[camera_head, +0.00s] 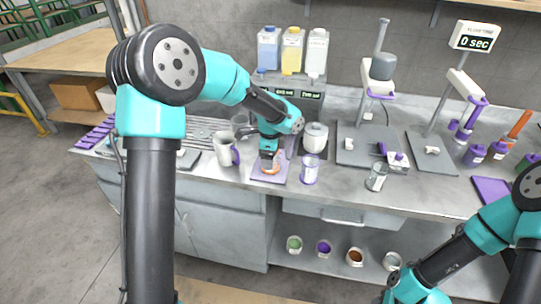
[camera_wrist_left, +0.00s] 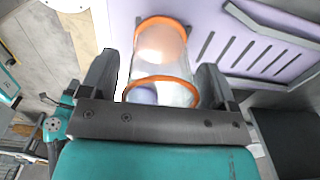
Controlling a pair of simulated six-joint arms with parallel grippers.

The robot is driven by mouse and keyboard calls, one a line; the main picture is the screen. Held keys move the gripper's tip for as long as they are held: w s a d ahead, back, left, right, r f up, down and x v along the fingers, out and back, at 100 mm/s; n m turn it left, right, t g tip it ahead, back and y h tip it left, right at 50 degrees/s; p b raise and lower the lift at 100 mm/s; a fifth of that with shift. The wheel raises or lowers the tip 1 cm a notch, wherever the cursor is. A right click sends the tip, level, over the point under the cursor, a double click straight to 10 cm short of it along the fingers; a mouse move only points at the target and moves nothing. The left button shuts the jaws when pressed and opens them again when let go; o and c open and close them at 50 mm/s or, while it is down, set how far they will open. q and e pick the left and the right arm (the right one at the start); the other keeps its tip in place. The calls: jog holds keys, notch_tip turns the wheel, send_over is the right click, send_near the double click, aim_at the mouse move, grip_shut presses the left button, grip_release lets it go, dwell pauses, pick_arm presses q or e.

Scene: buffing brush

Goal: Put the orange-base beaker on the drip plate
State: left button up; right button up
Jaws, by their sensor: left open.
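The orange-base beaker (camera_wrist_left: 161,68) is clear, with an orange ring at each end. In the wrist view it stands on the lavender slotted drip plate (camera_wrist_left: 228,50), toward one side of it. My left gripper (camera_wrist_left: 157,66) is open, with one finger on each side of the beaker and small gaps visible. In the head view the left gripper (camera_head: 269,153) is directly above the drip plate (camera_head: 283,179), and the beaker's orange base (camera_head: 270,170) shows below it. The beaker's upper part is mostly hidden there. My right gripper is out of view.
A white jug (camera_head: 223,149) stands left of the plate, and a purple-banded beaker (camera_head: 309,170) stands close on its right. Another glass beaker (camera_head: 377,177) is farther right. A dispenser with several bottles (camera_head: 292,50) stands behind. The bench's front edge is close to the plate.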

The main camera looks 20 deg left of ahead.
pick_arm(q)
notch_tip(320, 180, up, 12)
jog(key=shift+r, duration=0.15)
dwell(0.4)
